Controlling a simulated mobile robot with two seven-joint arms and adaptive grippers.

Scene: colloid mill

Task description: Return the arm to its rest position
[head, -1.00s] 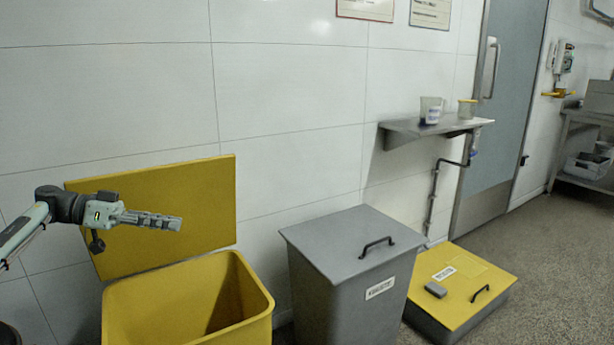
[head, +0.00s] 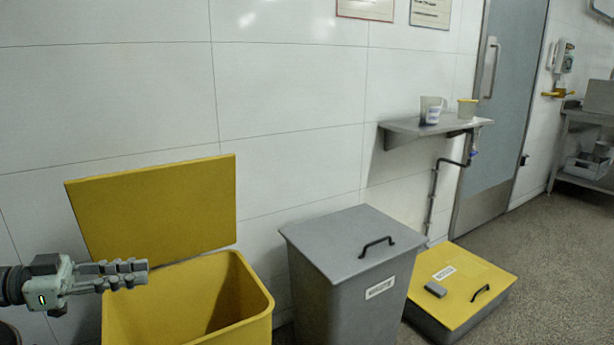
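My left gripper (head: 140,270) is at the lower left of the head view. It points right, in front of the raised yellow lid and over the left part of the open yellow bin (head: 258,308). My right arm and gripper are out of view.
The bin's yellow lid (head: 155,205) stands up against the tiled wall. A grey lidded bin (head: 345,245) stands to the right, then a low box with a yellow lid (head: 462,290). A wall shelf (head: 410,130) holds a jug (head: 431,110) and a small tub (head: 467,109).

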